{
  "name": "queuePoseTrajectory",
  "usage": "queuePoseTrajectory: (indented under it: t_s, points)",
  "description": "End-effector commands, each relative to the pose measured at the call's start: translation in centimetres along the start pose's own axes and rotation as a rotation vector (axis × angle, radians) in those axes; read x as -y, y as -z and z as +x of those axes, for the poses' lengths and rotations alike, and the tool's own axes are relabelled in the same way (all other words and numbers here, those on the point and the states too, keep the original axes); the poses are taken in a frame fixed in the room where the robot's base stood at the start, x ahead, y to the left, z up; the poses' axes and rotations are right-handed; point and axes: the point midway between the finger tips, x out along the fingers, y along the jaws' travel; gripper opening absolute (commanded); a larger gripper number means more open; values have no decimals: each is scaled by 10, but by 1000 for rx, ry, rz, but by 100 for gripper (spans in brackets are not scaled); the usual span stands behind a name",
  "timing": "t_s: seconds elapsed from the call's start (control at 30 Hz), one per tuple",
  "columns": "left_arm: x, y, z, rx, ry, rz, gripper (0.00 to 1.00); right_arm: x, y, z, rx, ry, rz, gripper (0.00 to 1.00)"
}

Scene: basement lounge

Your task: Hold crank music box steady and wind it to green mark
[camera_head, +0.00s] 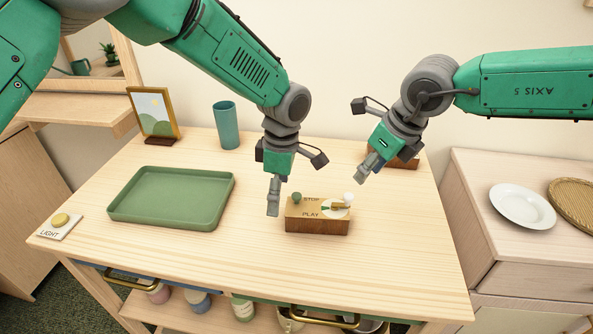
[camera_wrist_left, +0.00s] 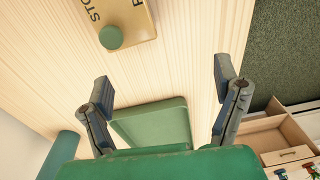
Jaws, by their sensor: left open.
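The music box (camera_head: 318,226) is a brown wooden block with a tan top marked STOP and PLAY, standing on the table. A green knob (camera_head: 297,197) sits at its left back corner. A white dial (camera_head: 335,213) with a brass crank arm and a white knob (camera_head: 349,197) is at its right. A small green patch shows on the dial. My left gripper (camera_head: 273,200) points down just left of the box; in the left wrist view (camera_wrist_left: 163,82) it is open and empty, with the box's top (camera_wrist_left: 138,22) beyond it. My right gripper (camera_head: 367,170) hovers behind and right of the box, its finger gap unclear.
A green tray (camera_head: 170,198) lies at left on the table (camera_head: 400,260). A teal cup (camera_head: 226,125) and a framed picture (camera_head: 154,114) stand behind. A light button (camera_head: 60,221) is at the left edge. A brown object (camera_head: 408,163) is partly hidden behind my right gripper.

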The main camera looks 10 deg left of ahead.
Motion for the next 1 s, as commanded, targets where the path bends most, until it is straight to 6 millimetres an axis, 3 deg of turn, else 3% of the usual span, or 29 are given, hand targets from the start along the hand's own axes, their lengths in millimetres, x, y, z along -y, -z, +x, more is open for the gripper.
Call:
queuePoseTrajectory:
  t_s: [0.17, 0.33, 0.47, 1.0]
  points:
    - [-25, -27, -32, 62, -38, -51, 83, 0, 0, 0, 0, 0, 0, 34]
    - [-30, -34, -34, 79, -44, -66, 83, 0, 0, 0, 0, 0, 0, 34]
    - [-30, -35, -17, 78, -41, -65, 83, 0, 0, 0, 0, 0, 0, 34]
    - [-35, -43, 81, 79, -43, -65, 83, 0, 0, 0, 0, 0, 0, 34]
